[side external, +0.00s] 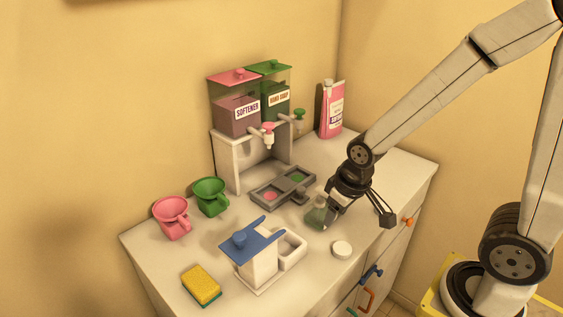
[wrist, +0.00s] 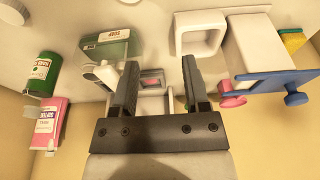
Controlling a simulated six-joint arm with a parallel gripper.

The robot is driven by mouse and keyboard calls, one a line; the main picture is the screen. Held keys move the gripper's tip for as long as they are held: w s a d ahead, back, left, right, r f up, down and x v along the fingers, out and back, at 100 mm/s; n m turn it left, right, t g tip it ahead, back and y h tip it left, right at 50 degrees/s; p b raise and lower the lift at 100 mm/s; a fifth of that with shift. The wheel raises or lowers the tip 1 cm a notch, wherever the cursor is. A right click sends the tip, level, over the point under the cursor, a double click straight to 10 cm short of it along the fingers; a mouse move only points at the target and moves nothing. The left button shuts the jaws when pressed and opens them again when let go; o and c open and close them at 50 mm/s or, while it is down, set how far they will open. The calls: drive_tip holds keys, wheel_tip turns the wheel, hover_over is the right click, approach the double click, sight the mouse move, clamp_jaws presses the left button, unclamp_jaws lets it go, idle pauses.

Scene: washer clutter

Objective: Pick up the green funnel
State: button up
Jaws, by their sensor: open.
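The green funnel (side external: 210,196) stands upright on the counter's back left in the side external view, beside a pink funnel (side external: 171,216). My gripper (side external: 358,215) is well to the right of it, over the front right of the counter. In the wrist view the gripper (wrist: 160,68) shows two separated jaws with nothing held between them. I cannot make out the green funnel in the wrist view.
A green translucent bottle (side external: 316,217) stands close beside my gripper. The blue-lidded dispenser (side external: 253,250), grey tray (side external: 269,196) and soap dispensers (side external: 246,112) lie between or behind. A white lid (side external: 341,249) and a yellow sponge (side external: 201,285) are near the front.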

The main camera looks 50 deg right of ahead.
drive_tip(key=w+a, duration=0.4)
drive_tip(key=w, duration=1)
drive_tip(key=t, duration=0.2)
hover_over(222, 196)
drive_tip(key=s, duration=0.3)
drive_tip(key=f, duration=0.1)
drive_tip(key=shift+w+a, duration=0.2)
drive_tip(key=shift+f, duration=0.1)
drive_tip(key=shift+x, duration=1.2)
drive_tip(key=shift+f, duration=0.15)
drive_tip(key=shift+d+x, duration=0.2)
drive_tip(key=shift+x, duration=2.3)
clamp_jaws()
